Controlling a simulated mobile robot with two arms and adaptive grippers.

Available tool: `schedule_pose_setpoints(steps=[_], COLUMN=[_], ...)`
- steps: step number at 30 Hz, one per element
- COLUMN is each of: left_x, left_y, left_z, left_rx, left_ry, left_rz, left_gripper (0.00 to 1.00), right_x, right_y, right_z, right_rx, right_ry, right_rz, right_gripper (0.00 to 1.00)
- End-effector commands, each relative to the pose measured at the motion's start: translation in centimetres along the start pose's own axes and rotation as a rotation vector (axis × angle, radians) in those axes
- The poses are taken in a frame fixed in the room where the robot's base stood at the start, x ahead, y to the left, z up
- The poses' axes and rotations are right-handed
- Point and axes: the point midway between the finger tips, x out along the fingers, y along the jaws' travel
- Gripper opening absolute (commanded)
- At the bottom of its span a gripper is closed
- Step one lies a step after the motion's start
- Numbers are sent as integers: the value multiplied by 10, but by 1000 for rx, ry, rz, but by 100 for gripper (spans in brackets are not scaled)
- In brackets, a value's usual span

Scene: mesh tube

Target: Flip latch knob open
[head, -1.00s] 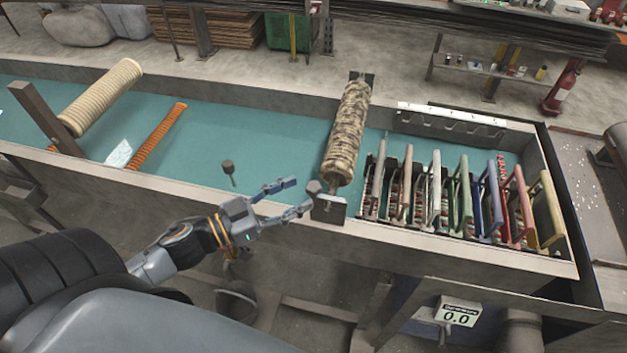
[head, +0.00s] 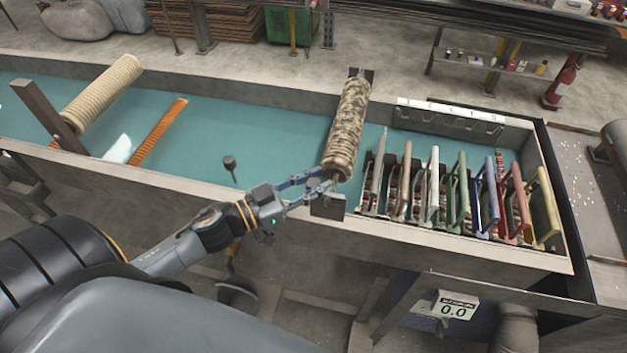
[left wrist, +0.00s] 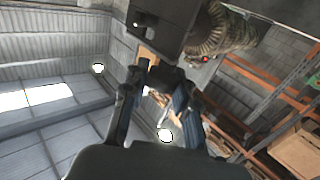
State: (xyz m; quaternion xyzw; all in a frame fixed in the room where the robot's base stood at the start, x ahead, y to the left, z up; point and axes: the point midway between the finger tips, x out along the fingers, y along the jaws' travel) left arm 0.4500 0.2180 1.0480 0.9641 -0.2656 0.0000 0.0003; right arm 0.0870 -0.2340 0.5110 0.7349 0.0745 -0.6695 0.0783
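The mesh-covered roller (head: 347,125) lies across the teal trough, with a dark metal bracket (head: 328,207) at its near end. My left gripper (head: 323,180) is at that near end, just above the bracket. Its two fingers lie on either side of the dark latch knob, which they mostly hide in the head view. In the left wrist view the knob (left wrist: 166,76) sits between the fingertips, below the dark bracket block (left wrist: 165,22). The fingers appear closed on it. The roller's ribbed end (left wrist: 222,32) shows beside the block. My right gripper is not in view.
A rack of several coloured frames (head: 460,190) stands right of the bracket. A pale roll (head: 103,95) and an orange one (head: 158,132) lie at left. A 0.0 display (head: 454,306) is below the trough.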

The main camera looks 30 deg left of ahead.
Motion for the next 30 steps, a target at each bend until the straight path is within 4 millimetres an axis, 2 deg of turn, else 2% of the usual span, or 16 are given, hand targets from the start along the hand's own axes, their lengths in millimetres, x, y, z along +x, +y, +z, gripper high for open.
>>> schedule_pose_setpoints(steps=[14,23,30], left_x=[0,0,1], left_y=[-1,-3,-4], left_z=[0,2,4], left_rx=[4,9,11], left_ry=[-1,-4,-1], left_rz=[76,301,528], left_gripper=[0,0,0], right_x=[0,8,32], right_y=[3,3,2], right_z=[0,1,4], right_rx=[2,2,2], right_ry=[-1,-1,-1], right_rz=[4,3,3], right_gripper=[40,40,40])
